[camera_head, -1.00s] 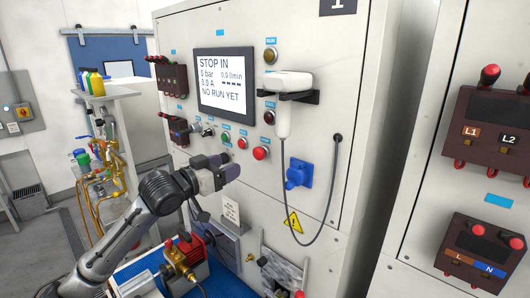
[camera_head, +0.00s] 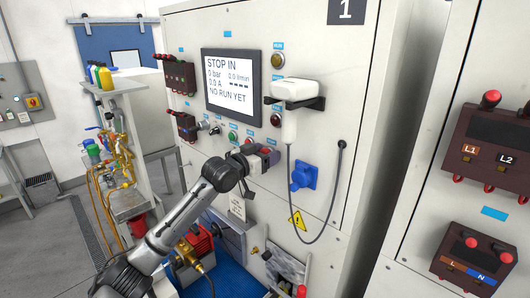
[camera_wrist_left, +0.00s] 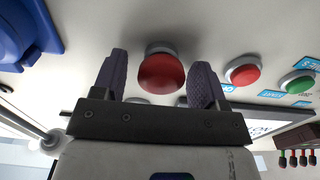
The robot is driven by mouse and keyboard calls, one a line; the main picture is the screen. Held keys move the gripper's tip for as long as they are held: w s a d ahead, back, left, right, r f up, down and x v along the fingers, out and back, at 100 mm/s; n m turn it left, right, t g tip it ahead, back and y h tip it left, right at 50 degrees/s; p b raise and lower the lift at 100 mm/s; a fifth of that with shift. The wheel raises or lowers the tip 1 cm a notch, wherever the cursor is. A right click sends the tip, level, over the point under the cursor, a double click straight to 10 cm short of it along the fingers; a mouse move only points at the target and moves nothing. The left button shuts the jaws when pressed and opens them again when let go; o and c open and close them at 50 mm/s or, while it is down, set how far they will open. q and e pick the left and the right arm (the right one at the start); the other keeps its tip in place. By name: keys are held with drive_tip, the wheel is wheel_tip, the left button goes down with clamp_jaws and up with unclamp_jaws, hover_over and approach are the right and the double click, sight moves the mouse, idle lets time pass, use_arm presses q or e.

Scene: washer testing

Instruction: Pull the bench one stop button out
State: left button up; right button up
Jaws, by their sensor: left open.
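The bench one stop button is a large red mushroom head (camera_wrist_left: 162,74) on a grey collar, in the left wrist view. It sits between the two dark fingers of my left gripper (camera_wrist_left: 160,64), with a visible gap on each side. My left gripper (camera_head: 268,156) is open at bench one's panel in the head view, where it covers most of the stop button. The bench screen (camera_head: 231,82) reads "STOP IN" and "NO RUN YET". My right gripper is not in view.
A smaller red button (camera_wrist_left: 243,71) and a green button (camera_wrist_left: 297,83) sit beside the stop button. A white handheld device (camera_head: 292,90) hangs on a holder above, its cable looping down past a blue socket (camera_head: 303,174). A red-and-brass pump (camera_head: 192,248) stands below my arm.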

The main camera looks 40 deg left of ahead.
use_arm(q)
drive_tip(key=c, duration=0.4)
clamp_jaws()
drive_tip(key=shift+s, duration=0.5)
drive_tip(key=shift+o, duration=2)
unclamp_jaws()
drive_tip(key=shift+a, duration=0.1)
drive_tip(key=s+a+b, duration=0.1)
drive_tip(key=s+b, duration=0.4)
drive_tip(key=s, duration=0.9)
drive_tip(key=shift+a, duration=0.2)
